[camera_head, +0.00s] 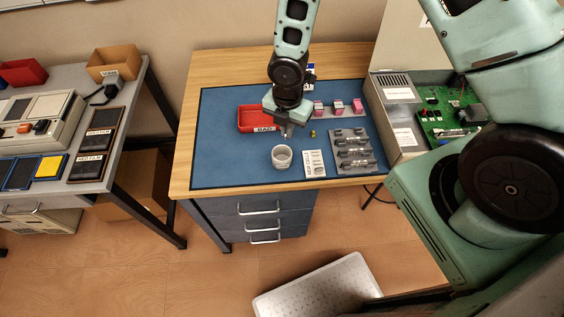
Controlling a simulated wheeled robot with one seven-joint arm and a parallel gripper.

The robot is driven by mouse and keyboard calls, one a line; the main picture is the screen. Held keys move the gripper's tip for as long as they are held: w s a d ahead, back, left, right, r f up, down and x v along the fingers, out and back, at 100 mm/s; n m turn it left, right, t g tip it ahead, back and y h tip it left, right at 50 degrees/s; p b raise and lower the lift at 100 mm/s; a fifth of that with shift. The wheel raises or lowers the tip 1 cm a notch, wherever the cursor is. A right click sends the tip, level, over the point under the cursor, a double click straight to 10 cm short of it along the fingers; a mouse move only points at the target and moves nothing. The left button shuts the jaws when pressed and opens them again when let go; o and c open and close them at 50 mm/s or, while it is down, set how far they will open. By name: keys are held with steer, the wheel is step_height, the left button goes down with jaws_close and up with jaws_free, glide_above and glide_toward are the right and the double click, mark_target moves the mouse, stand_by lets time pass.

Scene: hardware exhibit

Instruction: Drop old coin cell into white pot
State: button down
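The white pot (282,158) stands on the blue mat of the middle bench, near its front edge. It looks like a small round open cup. My gripper (287,132) points down just behind and slightly above the pot in the picture, in front of the red bin. Its fingers are small and dark here, so I cannot tell whether they are open or shut. I cannot make out an old coin cell; it may be hidden by the gripper or too small to see.
A red bin (246,116) marked BAD, a white card (315,164), a small yellow-green item (313,134), a grey rack (356,152) and pink-and-white boxes (338,108) surround the gripper. An open case with a green circuit board (446,112) stands right. The mat's left side is clear.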

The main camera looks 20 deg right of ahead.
steer(key=shift+f, duration=0.4)
steer(key=c, duration=1.6)
jaws_free()
steer(key=shift+o, duration=0.2)
steer(key=shift+r, duration=0.1)
step_height(320, 180, up, 17)
steer(key=shift+r, duration=0.15)
steer(key=s+a+r+m+b, duration=0.1)
steer(key=s+a+m+b, duration=0.2)
steer(key=s+m, duration=0.6)
steer(key=s+a+r+m+b, duration=0.1)
steer(key=s+a+m+b, duration=0.2)
steer(key=s+m, duration=0.6)
steer(key=shift+s+a+r+y, duration=0.2)
steer(key=shift+s+r+y, duration=0.1)
steer(key=shift+s, duration=0.75)
